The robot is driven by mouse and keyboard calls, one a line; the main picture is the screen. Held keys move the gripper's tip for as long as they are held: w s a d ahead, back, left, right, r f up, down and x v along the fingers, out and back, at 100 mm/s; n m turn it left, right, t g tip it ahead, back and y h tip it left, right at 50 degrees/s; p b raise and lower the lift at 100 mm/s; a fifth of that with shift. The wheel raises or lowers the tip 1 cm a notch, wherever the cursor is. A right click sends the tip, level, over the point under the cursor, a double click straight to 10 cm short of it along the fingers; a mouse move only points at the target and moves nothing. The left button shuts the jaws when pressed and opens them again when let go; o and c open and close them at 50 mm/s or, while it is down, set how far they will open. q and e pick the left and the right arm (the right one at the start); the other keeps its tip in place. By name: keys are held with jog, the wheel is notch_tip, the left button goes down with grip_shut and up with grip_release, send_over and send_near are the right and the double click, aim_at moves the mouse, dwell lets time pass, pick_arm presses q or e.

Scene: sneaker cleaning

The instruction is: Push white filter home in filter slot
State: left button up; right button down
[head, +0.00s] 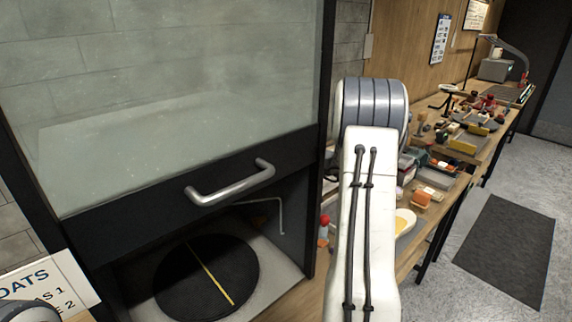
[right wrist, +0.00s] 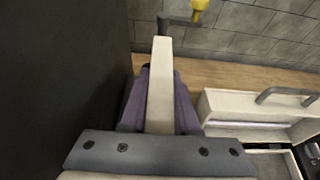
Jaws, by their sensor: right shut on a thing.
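In the right wrist view my right gripper (right wrist: 160,92) is shut on the white filter (right wrist: 161,80), a long pale slab that sticks out forward between the two purple-grey fingers. The filter runs beside the dark wall (right wrist: 62,70) on the left of that view. Whether it touches anything at its far end I cannot tell. The filter slot cannot be made out in either view. In the head view my own white right arm hides the right gripper and the filter. My left gripper is not in view.
A booth with a glass front and a metal handle (head: 231,184) stands left, a black turntable (head: 206,276) inside. A cluttered wooden bench (head: 450,190) runs back right. The right wrist view shows a white box with a handle (right wrist: 288,97) and a yellow-tipped fixture (right wrist: 200,5).

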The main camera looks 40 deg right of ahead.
jog(key=c, duration=0.6)
grip_release()
jog(key=shift+o, duration=0.2)
jog(key=shift+s, duration=0.1)
jog(key=b+v, duration=0.2)
jog(key=v, duration=0.8)
jog(key=shift+s, duration=0.1)
